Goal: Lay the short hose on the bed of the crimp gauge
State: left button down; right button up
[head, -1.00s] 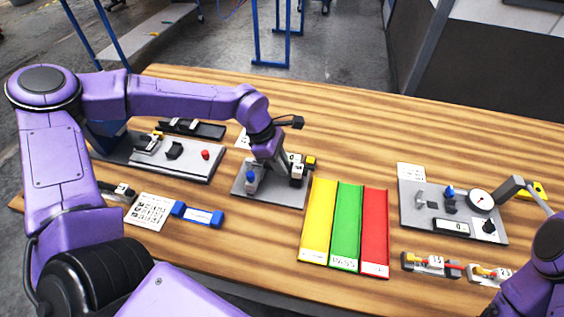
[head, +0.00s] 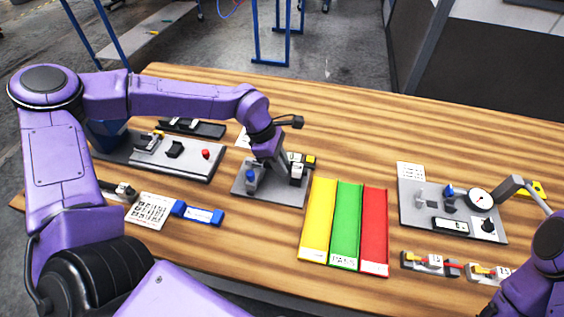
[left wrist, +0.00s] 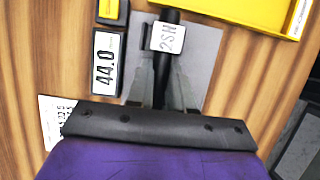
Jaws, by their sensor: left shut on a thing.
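My left gripper (head: 274,172) is low over a grey plate fixture (head: 283,196), which I take to be the crimp gauge. In the left wrist view the gripper (left wrist: 163,62) is shut on a dark, hose-like piece (left wrist: 158,92), probably the short hose. A white tag (left wrist: 167,37) with printed characters is at its far end. The grey plate (left wrist: 203,50) shows below and to the right. I cannot tell whether the piece touches the bed. A dark box reading 44.0 (left wrist: 107,62) stands left of the fingers.
A blue part (head: 251,178) stands at the plate's left. Yellow, green and red trays (head: 345,190) lie to the right. Farther right is a plate with a dial (head: 480,200). Another fixture (head: 190,165) stands left. Bare table lies behind the trays.

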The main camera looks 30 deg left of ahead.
pick_arm(q)
jog(key=shift+f+b, duration=0.35)
jog(key=shift+f, duration=0.3)
jog(key=c, duration=0.9)
grip_release()
jog(key=shift+c, duration=0.2)
notch_tip(320, 180, up, 7)
jog(key=p, duration=0.6)
jog(key=shift+r, duration=0.1)
